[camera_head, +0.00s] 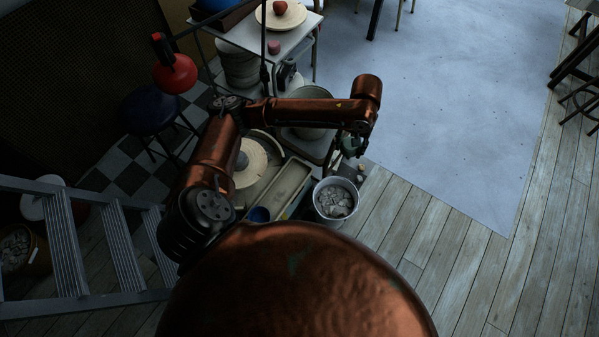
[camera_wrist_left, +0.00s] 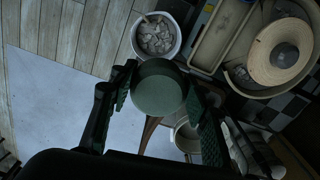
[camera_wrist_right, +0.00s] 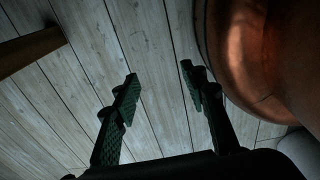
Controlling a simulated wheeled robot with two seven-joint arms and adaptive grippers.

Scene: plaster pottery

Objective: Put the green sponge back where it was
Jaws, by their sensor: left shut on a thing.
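My left gripper (camera_head: 352,146) hangs at the end of my left arm, past the white bucket in the head view. In the left wrist view, its fingers (camera_wrist_left: 160,100) are shut on a round green sponge (camera_wrist_left: 160,86), one finger on each side. The sponge also shows as a small green shape (camera_head: 349,147) in the head view, partly hidden by my gripper. My right gripper (camera_wrist_right: 158,85) is open and empty above the wooden floor in the right wrist view. It is not visible in the head view.
A bucket of pale chunks (camera_head: 335,200) stands just below the left gripper. A long tray (camera_head: 277,193) and a wheel with a round bat (camera_head: 248,162) lie left of it. A metal ladder (camera_head: 66,239) stands at left.

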